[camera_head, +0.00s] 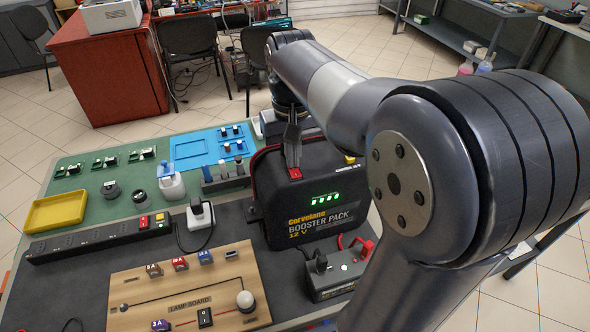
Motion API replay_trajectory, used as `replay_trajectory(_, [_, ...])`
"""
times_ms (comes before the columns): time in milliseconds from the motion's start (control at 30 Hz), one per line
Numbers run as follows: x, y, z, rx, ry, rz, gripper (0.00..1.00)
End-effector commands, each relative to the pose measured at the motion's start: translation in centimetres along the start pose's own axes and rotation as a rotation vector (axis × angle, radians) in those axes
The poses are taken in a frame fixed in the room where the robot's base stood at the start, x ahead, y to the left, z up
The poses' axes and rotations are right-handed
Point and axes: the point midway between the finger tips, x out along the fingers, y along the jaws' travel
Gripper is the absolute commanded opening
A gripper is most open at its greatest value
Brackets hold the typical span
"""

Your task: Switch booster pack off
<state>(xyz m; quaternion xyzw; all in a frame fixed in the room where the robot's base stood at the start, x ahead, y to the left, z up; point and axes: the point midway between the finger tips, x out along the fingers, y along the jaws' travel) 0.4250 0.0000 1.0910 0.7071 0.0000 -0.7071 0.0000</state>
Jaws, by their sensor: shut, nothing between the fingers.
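The booster pack (318,225) is a black case with red trim, labelled "Corvelane BOOSTER PACK 12 V". It stands upright at the right end of the table. Green lights (323,198) are lit on its front. A red switch (295,173) sits on its upper front edge. My gripper (292,163) is shut, pointing down, with its fingertips just at or above the red switch. I cannot tell whether they touch it. My arm reaches over the pack from the right and hides part of its top and right side.
A lamp board (190,290) lies in front left. A small grey box (337,275) with a red clamp stands in front of the pack. A power strip (100,238), a plugged adapter (200,215), a yellow tray (57,211) and a blue tray (190,150) lie to the left.

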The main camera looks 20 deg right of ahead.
Motion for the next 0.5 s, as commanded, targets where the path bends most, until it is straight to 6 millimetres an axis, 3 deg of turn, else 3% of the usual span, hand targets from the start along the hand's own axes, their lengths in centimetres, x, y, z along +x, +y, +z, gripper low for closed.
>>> replay_trajectory(267, [0.3,0.0,0.0,0.0,-0.001,0.0,0.0])
replay_trajectory(500, [-1.0,0.0,0.0,0.0,-0.001,0.0,0.0])
